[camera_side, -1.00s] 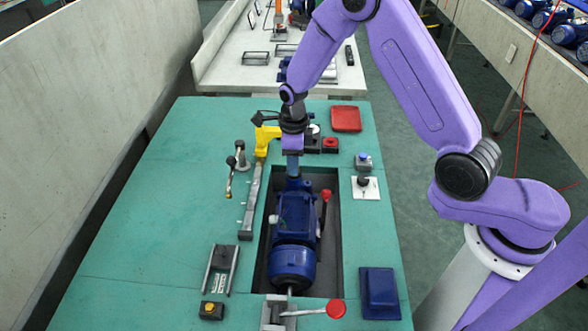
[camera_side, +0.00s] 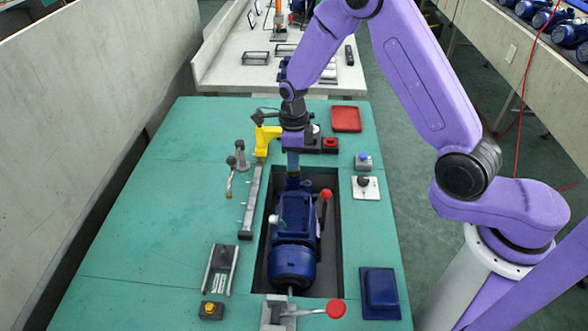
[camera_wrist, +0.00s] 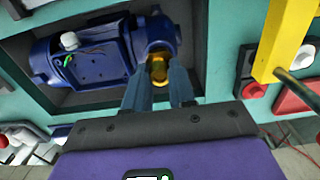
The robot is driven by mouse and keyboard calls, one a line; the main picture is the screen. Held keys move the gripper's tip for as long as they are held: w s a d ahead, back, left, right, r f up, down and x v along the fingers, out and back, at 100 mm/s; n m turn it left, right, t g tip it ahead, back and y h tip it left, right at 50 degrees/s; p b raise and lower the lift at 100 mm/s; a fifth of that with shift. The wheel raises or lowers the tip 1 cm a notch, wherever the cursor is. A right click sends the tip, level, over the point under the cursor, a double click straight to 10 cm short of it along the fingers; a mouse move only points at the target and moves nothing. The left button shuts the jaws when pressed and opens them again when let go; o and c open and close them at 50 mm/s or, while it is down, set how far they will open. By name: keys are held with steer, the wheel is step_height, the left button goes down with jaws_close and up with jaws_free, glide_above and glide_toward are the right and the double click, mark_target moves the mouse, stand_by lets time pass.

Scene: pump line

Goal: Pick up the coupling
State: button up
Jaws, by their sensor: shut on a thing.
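The coupling (camera_wrist: 159,69) is a small brass-coloured round piece at the shaft end of the blue motor-pump unit (camera_wrist: 92,52). My gripper (camera_wrist: 160,76) is shut on it, with one finger on each side. In the side view my gripper (camera_side: 293,165) points down at the far end of the blue unit (camera_side: 295,218), which lies in a dark recess in the green bench. The coupling is mostly hidden there. I cannot tell whether it is still touching the shaft.
A yellow bracket (camera_side: 265,139) stands close left of my gripper. A red-knobbed lever (camera_side: 326,196) rises beside the unit. A red tray (camera_side: 346,119) and a blue box (camera_side: 380,291) sit on the right. The bench's left side is mostly clear.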

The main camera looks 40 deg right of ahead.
steer(key=shift+r, duration=0.25)
stand_by(0.3)
steer(key=shift+r, duration=2.25)
